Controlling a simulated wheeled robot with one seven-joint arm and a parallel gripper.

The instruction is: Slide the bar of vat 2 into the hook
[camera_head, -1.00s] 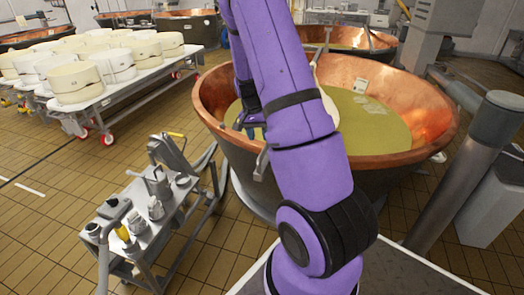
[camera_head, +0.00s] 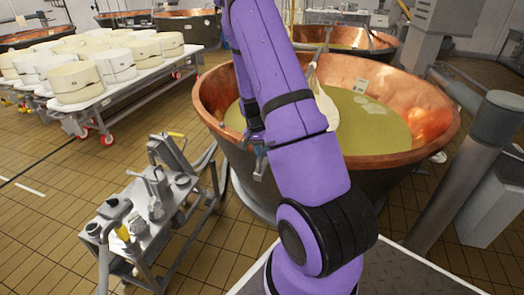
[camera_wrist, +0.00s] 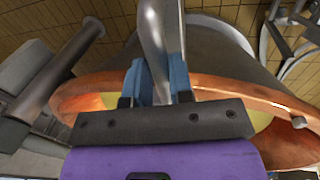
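Copper vat (camera_head: 425,105) holds yellow-green liquid and stands behind my purple arm in the head view; its rim also shows in the wrist view (camera_wrist: 245,92). I cannot read a vat number. My gripper (camera_head: 259,150) is low at the vat's near left rim, partly hidden by my arm. In the wrist view my gripper's blue fingers (camera_wrist: 160,76) lie on both sides of a grey metal bar (camera_wrist: 155,35) and appear closed against it. The bar runs up out of the picture. I cannot make out the hook clearly.
A grey tool trolley (camera_head: 150,243) stands left of the vat. A rack of white cheese wheels (camera_head: 80,80) is behind it. A thick grey post (camera_head: 462,165) stands close on the right. The tiled floor between trolley and rack is clear.

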